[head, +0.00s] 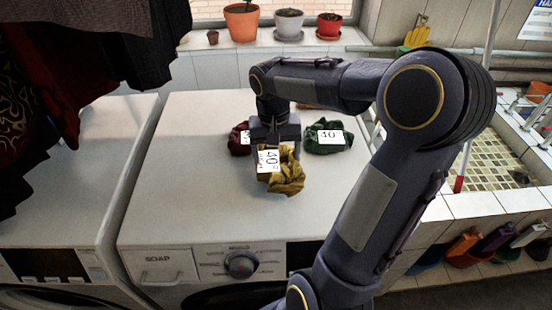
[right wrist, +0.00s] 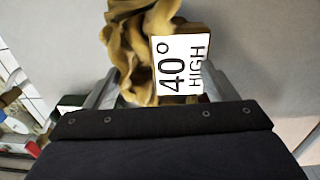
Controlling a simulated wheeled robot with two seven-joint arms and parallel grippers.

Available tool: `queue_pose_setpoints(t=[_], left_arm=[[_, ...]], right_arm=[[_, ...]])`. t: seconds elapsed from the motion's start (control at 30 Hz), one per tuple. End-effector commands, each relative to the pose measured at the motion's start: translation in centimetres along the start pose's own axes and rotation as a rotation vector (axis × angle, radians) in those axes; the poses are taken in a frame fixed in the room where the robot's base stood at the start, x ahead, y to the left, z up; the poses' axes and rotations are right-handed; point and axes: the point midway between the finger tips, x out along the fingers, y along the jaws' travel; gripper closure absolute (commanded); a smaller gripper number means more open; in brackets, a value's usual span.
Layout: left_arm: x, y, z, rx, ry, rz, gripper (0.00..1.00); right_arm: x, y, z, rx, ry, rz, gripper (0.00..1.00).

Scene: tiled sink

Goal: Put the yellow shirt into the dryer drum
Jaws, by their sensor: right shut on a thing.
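The yellow shirt (head: 288,175) is a crumpled mustard cloth with a white tag reading "40° HIGH". My right gripper (head: 274,143) points down over the right-hand machine's top and is shut on the shirt. In the right wrist view, the shirt (right wrist: 128,45) sits between the two fingers (right wrist: 150,88). I cannot tell whether the cloth still touches the machine top. The round fronts of the right-hand machine (head: 235,298) and the left-hand machine (head: 40,299) show only at the bottom edge. The inside of a drum is hidden. My left gripper is out of view.
A dark red cloth (head: 238,140) and a green cloth (head: 328,140) with a "40" tag lie behind the shirt. Dark clothes (head: 110,50) hang at upper left. Flower pots (head: 242,22) line the sill. A tiled sink (head: 490,170) is at right. The right-hand machine's left top is clear.

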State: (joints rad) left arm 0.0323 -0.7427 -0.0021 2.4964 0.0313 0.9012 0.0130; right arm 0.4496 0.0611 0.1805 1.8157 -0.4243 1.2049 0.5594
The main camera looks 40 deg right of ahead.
Motion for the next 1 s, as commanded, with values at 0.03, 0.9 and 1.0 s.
queue_pose_setpoints(t=[0.03, 0.9, 1.0], left_arm=[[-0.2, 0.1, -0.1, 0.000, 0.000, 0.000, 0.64], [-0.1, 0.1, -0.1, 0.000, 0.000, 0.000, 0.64], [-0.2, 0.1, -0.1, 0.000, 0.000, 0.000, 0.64]], right_arm=[[0.5, -0.2, -0.4, -0.001, -0.004, 0.001, 0.62], [3.5, -0.2, -0.2, 0.000, 0.000, 0.000, 0.00], [3.3, -0.2, -0.2, 0.000, 0.000, 0.000, 0.00]])
